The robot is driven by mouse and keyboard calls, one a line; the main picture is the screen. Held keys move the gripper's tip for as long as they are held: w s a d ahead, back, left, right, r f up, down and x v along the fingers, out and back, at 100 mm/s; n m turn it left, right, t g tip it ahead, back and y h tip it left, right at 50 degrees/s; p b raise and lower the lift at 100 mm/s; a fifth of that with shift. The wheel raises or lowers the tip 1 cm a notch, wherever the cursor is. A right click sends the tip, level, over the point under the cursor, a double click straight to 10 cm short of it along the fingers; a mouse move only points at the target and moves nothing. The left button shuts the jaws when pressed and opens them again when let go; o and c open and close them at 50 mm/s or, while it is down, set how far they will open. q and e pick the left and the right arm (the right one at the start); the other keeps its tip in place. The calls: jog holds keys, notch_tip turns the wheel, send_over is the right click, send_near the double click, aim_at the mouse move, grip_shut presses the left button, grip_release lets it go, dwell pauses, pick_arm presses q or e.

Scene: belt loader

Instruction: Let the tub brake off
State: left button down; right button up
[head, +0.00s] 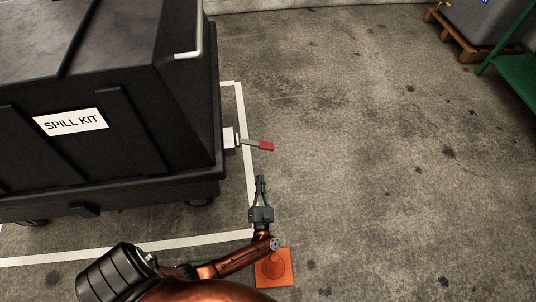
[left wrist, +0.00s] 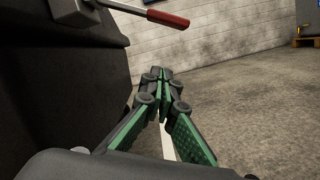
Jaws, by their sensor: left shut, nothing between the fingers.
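The black wheeled tub (head: 140,125) labelled SPILL KIT stands at the left in the head view. Its brake lever has a red grip (head: 265,146) and sticks out to the right from a pale bracket (head: 229,138) on the tub's side. In the left wrist view the red grip (left wrist: 168,19) is at the top, above the fingertips and apart from them. My left gripper (head: 260,179) is shut and empty, just below the red grip in the head view. It also shows in the left wrist view (left wrist: 160,75). My right gripper is not in view.
An orange cone (head: 284,268) stands on the floor beside my left arm. White floor lines (head: 130,248) frame the tub. A wooden pallet (head: 462,45) and a green structure (head: 518,75) are at the upper right. The concrete floor between is clear.

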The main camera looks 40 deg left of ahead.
aim_at(256, 144)
pick_arm(q)
jog(key=shift+a, duration=0.1)
jog(key=w+a+r+b, duration=0.1)
jog(key=w+a+r, duration=0.4)
jog(key=w, duration=0.3)
jog(key=shift+w+r+b, duration=0.25)
jog(key=shift+w+b, duration=0.1)
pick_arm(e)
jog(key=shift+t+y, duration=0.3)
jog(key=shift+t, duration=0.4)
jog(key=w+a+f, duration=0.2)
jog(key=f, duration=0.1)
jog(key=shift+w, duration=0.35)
pick_arm(q)
jog(key=shift+w, duration=0.1)
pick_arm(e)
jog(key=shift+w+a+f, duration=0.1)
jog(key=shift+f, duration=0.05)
